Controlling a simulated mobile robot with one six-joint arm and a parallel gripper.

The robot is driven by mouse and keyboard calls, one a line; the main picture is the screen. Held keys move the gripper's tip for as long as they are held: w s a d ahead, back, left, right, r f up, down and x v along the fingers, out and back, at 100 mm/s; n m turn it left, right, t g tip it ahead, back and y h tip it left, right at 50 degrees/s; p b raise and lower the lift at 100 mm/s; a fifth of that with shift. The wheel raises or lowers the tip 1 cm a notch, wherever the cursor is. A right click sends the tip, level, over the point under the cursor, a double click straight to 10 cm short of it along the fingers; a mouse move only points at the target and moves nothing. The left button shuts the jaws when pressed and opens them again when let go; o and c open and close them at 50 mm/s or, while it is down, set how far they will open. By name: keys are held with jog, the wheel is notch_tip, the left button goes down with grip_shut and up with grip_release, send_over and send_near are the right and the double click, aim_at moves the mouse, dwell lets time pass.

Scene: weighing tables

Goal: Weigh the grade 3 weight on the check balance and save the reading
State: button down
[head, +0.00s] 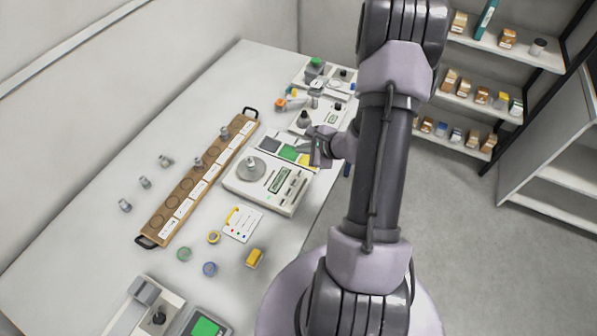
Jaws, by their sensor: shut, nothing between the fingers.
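A balance (287,201) with a round pan and a small display stands in the middle of the table. A small metal weight (251,162) stands on its pan. A wooden rack (148,239) with round recesses and white labels lies left of it. Weights stand at the rack's far half, one (225,132) near the end and one (198,163) closer. The labels are too small to read, so I cannot tell which weight is grade 3. My gripper (317,158) is shut and empty, beyond the balance, over the right end of a mat (269,145) with grey, green and yellow fields.
Loose weights (145,182) stand left of the rack. Other weighing devices (332,119) stand at the far end and near edge. Shelves (470,101) with boxes stand right, across open floor.

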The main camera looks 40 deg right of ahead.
jog(key=b, duration=0.5)
send_over(300, 173)
jog(key=f, duration=0.8)
jog(key=shift+s+d, duration=0.15)
jog(key=shift+s, duration=0.25)
jog(key=shift+f+b, duration=0.45)
jog(key=shift+b, duration=0.05)
dwell(0.5)
jog(key=shift+f+b, duration=0.4)
jog(key=shift+b, duration=0.3)
jog(key=shift+f+b, duration=0.35)
jog(key=shift+b, duration=0.15)
dwell(0.4)
jog(key=shift+r, duration=0.1)
jog(key=shift+r+p, duration=0.3)
jog(key=shift+r, duration=0.45)
